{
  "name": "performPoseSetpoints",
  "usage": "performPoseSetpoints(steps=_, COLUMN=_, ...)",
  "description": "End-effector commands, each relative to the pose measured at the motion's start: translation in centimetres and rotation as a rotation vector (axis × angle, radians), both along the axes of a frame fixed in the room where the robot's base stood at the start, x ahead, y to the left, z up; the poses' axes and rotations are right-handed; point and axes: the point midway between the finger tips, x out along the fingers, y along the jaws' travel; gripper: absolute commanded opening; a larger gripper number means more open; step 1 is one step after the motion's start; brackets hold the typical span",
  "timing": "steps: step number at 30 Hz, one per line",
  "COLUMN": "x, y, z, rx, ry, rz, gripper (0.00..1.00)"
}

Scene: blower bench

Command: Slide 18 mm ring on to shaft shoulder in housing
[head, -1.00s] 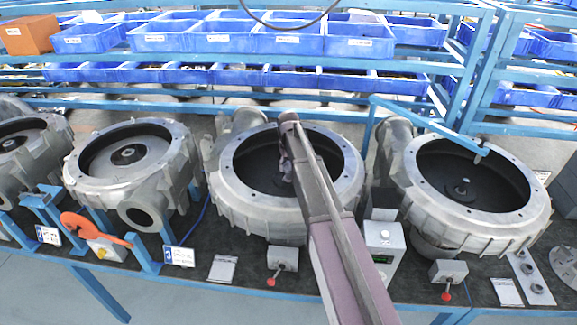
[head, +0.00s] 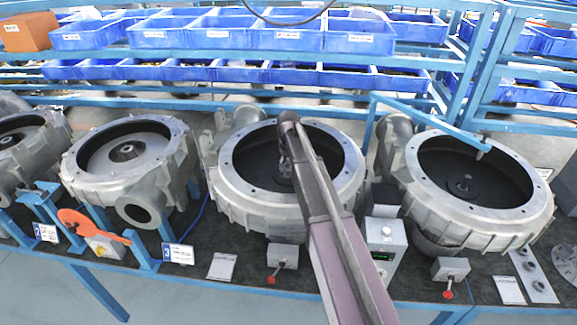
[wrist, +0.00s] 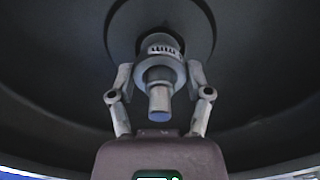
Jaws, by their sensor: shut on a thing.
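The middle housing (head: 232,190) is a grey round casting with a dark, open bowl. My gripper (head: 285,168) reaches down into that bowl, and the arm hides part of it in the head view. In the wrist view my gripper (wrist: 161,66) has its two fingers closed on opposite sides of a grey metal ring (wrist: 160,73). The shaft (wrist: 159,98) shows as a short cylinder with a pale end, pointing towards the palm, and the ring appears around it. A slotted part shows just behind the ring. I cannot tell whether the ring touches the shoulder.
Another open housing (head: 408,185) stands to the right and one (head: 75,165) to the left. A blue bracket arm (head: 430,123) reaches over the right housing. A grey control box (head: 383,240) stands at the bench front. Blue bins (head: 358,40) fill the rack behind.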

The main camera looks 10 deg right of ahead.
Motion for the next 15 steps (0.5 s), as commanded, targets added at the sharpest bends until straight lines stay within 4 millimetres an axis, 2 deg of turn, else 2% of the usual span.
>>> performPoseSetpoints(steps=15, x=0.0, y=0.0, z=-1.01, rx=0.0, ry=0.0, rz=0.0, gripper=0.15)
